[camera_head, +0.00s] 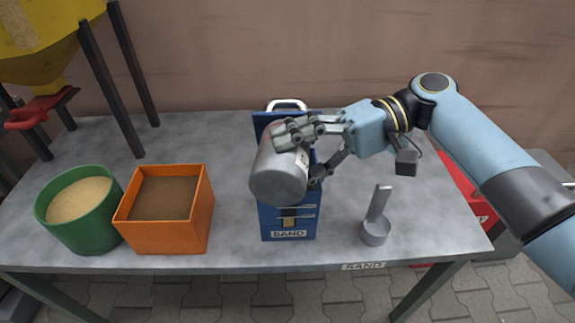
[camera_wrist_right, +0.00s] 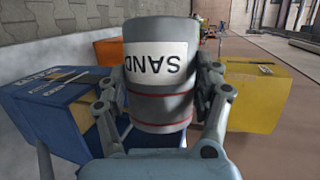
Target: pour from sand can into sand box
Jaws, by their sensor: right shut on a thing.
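The grey metal sand can (camera_head: 278,176) is held tilted over the blue sand box in the head view. My right gripper (camera_head: 305,155) is shut on the can's side. In the right wrist view the can (camera_wrist_right: 158,98) sits between both fingers, its SAND label upside down. The blue sand box (camera_head: 288,222) stands on the table with a SAND label on its front and its lid raised at the back. The can hides most of the box's opening, and I cannot see any sand flowing. My left gripper is out of view.
An orange square bin (camera_head: 165,236) and a green round tub (camera_head: 80,226), both filled with granular material, stand left on the grey table (camera_head: 215,140). A metal scoop (camera_head: 375,230) stands right of the box. A yellow hopper (camera_head: 45,40) on dark legs is at the left back.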

